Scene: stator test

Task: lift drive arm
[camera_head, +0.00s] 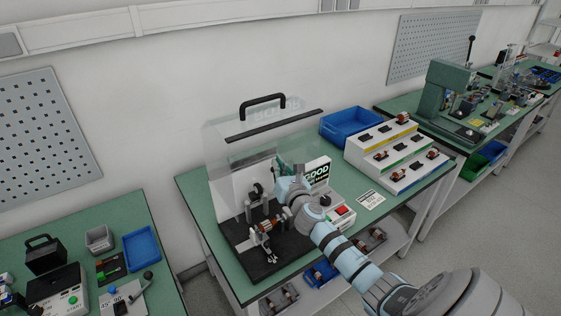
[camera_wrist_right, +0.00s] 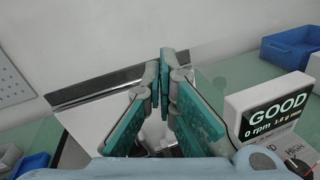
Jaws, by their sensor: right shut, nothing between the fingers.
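The test machine has a black base (camera_head: 285,262), a white back plate (camera_head: 231,188) and a clear cover raised above it with a black handle (camera_head: 263,101). A rotor with a copper-coloured winding (camera_head: 265,227) sits on its supports on the base. A dark upright part (camera_head: 256,191) stands behind it; I cannot tell for certain whether this is the drive arm. My right gripper (camera_head: 285,166) is over the right part of the machine, left of the display, and partly hides what is behind. In the right wrist view its teal fingers (camera_wrist_right: 166,72) are closed together and empty. My left gripper is not in view.
The display (camera_head: 317,172) reads GOOD and 0 rpm in the wrist view (camera_wrist_right: 277,112). A red button (camera_head: 342,211) is below it. A stepped rack (camera_head: 388,160) with rotors and a blue bin (camera_head: 350,123) stand to the right. Other benches stand left and far right.

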